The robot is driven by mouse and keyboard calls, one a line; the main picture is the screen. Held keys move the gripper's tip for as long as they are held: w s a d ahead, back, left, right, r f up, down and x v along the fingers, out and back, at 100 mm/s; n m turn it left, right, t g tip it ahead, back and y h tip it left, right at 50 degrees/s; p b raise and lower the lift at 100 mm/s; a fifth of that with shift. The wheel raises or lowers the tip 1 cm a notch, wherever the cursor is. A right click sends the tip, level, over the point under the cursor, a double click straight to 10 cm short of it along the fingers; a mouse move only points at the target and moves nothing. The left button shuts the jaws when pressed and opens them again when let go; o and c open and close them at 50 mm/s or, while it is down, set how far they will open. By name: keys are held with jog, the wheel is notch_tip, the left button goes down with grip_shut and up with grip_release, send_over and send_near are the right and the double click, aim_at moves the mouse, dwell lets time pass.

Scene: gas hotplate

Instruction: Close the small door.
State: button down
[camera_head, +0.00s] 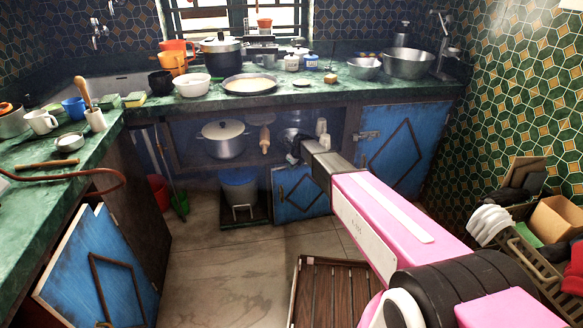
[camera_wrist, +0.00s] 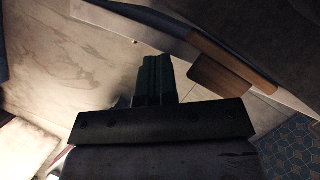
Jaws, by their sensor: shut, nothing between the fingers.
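Three blue doors with dark diamond trim show in the head view. A small blue door (camera_head: 301,197) is low under the back counter, partly hidden by my arm; how far it stands open is hard to tell. A larger blue door (camera_head: 402,148) with a metal latch is to its right. Another blue door (camera_head: 96,268) at the lower left stands swung out from its cabinet. My gripper (camera_head: 293,150) is just above the small door, in front of the shelf opening. In the wrist view my gripper (camera_wrist: 154,62) has its fingers together, empty. Contact with the door cannot be told.
The shelf opening holds a pot (camera_head: 224,139). A grey bucket (camera_head: 239,187) stands on the floor left of the small door. A slatted wooden rack (camera_head: 330,292) lies in front. A crate of items (camera_head: 535,235) is at right. The tiled floor (camera_head: 215,270) at centre left is clear.

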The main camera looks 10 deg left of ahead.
jog(key=v, duration=1)
jog(key=s+f+n+y, duration=0.1)
jog(key=s+n, duration=0.2)
jog(key=n, duration=1.4)
jog(key=n+y, duration=0.2)
jog(key=n, duration=2.8)
send_near(279, 175)
jog(key=shift+t, duration=0.4)
jog(key=f, duration=0.1)
jog(key=a+f, duration=0.1)
jog(key=f, duration=0.1)
jog(key=a+f, duration=0.1)
jog(key=shift+a+f, duration=0.1)
jog(key=shift+f, duration=0.15)
jog(key=shift+w+a, duration=0.2)
jog(key=shift+w, duration=0.2)
